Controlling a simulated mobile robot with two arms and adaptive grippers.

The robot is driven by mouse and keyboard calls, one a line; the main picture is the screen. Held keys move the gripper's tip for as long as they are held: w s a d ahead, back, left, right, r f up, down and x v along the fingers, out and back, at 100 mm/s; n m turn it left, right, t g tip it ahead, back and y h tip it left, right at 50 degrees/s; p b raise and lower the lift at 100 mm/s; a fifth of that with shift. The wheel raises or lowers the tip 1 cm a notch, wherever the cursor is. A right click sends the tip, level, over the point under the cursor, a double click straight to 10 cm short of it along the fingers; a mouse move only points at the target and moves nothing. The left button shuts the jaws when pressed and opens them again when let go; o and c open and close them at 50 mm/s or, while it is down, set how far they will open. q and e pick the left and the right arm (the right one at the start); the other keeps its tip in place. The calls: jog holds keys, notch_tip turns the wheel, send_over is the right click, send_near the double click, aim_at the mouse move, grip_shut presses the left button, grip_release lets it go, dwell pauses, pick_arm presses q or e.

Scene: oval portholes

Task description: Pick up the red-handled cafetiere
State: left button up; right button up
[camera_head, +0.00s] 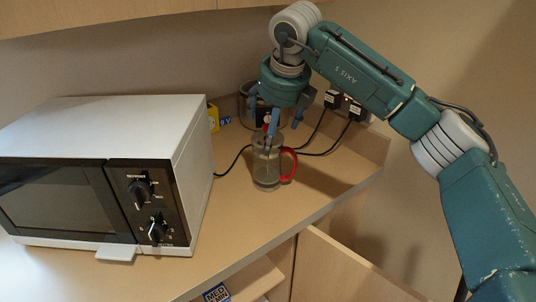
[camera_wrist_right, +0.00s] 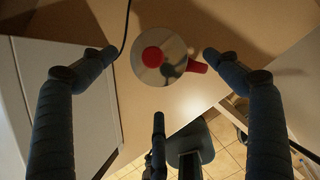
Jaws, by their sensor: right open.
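The cafetiere (camera_head: 266,172) stands upright on the counter, a clear glass body with a red handle (camera_head: 290,165) pointing right. In the wrist view its round shiny lid (camera_wrist_right: 176,42) shows from above, with a red knob (camera_wrist_right: 152,57) and the red handle (camera_wrist_right: 197,67) at its right. My right gripper (camera_head: 273,115) is open above the cafetiere, its blue fingers pointing down. In the wrist view the fingers of the right gripper (camera_wrist_right: 160,72) are spread around the lid, with visible gaps and nothing held. Contact with the knob cannot be told in the head view. My left gripper is out of view.
A white microwave (camera_head: 120,125) stands left of the cafetiere. A glass vessel (camera_head: 247,104) and a yellow box (camera_head: 213,117) stand behind. Black cables (camera_head: 318,153) run behind the cafetiere to wall plugs (camera_head: 345,105). The counter's front edge (camera_head: 300,228) is close, above an open cupboard.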

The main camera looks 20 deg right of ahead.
aim_at(274, 162)
jog(key=p+x, duration=0.2)
jog(key=x, duration=0.4)
jog(key=shift+w+d+f, duration=0.15)
jog(key=shift+f, duration=0.1)
jog(key=shift+w+f, duration=0.35)
jog(key=shift+f, duration=0.3)
jog(key=shift+s+r, duration=0.1)
jog(key=shift+r, duration=0.05)
jog(key=c, duration=1.5)
